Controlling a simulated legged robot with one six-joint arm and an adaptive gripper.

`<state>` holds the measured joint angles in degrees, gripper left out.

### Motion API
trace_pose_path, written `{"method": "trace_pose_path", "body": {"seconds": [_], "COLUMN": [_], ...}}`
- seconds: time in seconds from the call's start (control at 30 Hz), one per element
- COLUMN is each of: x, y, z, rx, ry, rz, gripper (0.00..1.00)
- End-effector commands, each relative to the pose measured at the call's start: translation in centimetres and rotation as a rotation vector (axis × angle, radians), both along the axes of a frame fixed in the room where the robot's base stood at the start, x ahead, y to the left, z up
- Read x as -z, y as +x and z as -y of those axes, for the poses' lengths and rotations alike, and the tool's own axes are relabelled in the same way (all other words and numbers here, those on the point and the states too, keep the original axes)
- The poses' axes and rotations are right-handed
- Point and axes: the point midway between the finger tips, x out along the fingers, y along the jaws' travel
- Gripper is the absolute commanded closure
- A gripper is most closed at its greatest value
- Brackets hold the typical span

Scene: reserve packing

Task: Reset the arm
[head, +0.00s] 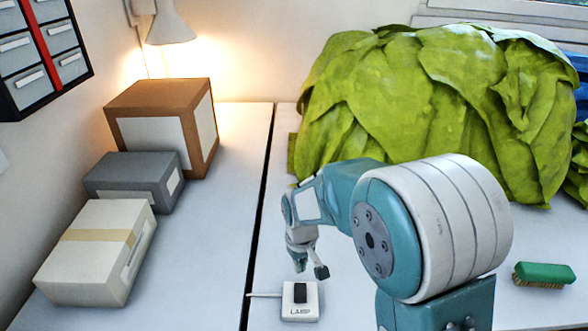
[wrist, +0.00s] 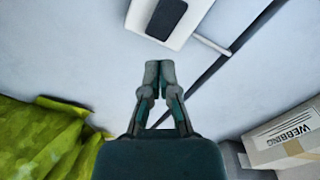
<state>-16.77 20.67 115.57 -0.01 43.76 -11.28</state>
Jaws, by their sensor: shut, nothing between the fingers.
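My teal and grey arm reaches over the white table (head: 345,310) from the front right in the head view. My gripper (head: 311,268) points down above the table, just behind a small white box with a dark top piece (head: 289,313). In the wrist view my gripper (wrist: 159,68) has its fingertips together with nothing between them. The white box (wrist: 150,24) lies ahead of the fingertips there, apart from them, with a thin pale rod sticking out of its side.
A green brush (head: 545,272) lies at right. Brown (head: 160,100), grey (head: 130,175) and cream (head: 85,265) boxes line the left side. A dark gap (head: 262,200) splits the tabletops.

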Motion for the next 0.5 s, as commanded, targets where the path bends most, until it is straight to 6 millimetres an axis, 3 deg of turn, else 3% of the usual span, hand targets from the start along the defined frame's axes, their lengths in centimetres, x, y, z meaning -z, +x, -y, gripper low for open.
{"method": "trace_pose_path", "body": {"seconds": [0.17, 0.5], "x": [-2.3, -11.4], "y": [-0.5, -5.2], "z": [1.1, 5.9], "rx": [0.032, 0.184], "ry": [0.01, 0.051], "rz": [0.033, 0.184], "gripper": [1.0, 1.0]}}
